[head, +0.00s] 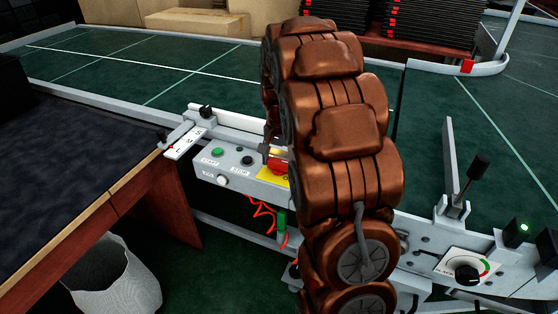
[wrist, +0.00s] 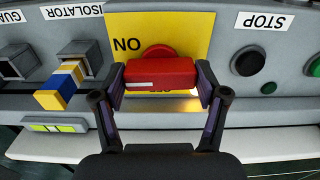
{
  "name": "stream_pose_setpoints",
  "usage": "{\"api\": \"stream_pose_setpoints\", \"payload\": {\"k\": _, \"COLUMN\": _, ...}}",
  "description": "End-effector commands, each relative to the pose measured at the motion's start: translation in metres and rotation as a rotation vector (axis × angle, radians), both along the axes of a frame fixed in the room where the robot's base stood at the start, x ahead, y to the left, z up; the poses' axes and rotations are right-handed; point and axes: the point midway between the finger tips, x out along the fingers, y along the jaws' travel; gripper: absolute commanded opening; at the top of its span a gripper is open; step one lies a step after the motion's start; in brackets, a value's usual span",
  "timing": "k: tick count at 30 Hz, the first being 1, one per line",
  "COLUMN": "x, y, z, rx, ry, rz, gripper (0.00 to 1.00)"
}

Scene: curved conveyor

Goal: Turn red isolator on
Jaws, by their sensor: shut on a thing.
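The red isolator (wrist: 160,73) is a red rotary handle on a yellow plate (wrist: 190,32); part of the lettering "NO" shows beside it. In the wrist view its bar lies roughly level, with a pale line along it. My gripper (wrist: 162,84) has one dark finger at each end of the bar and is shut on it. In the head view the isolator (head: 278,164) shows at the left edge of my copper-coloured arm. The arm hides most of my gripper and the right part of the panel there.
The grey control panel (head: 228,172) carries a green button (head: 217,152) and other buttons. In the wrist view a black button (wrist: 248,61) is to the right and a blue-yellow switch (wrist: 58,86) to the left. A dark table (head: 75,140) stands left; the green conveyor (head: 170,75) lies behind.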

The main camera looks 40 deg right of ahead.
Motion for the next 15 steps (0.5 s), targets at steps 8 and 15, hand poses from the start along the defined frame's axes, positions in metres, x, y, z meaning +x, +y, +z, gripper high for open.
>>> {"api": "stream_pose_setpoints", "payload": {"k": 8, "x": -0.0013, "y": -0.0006, "z": -0.0010, "rx": 0.001, "ry": 0.004, "rz": -0.049, "gripper": 0.38}}
{"api": "stream_pose_setpoints", "payload": {"k": 15, "x": -0.0013, "y": -0.0009, "z": -0.0011, "rx": 0.000, "ry": 0.004, "rz": -0.053, "gripper": 0.38}}
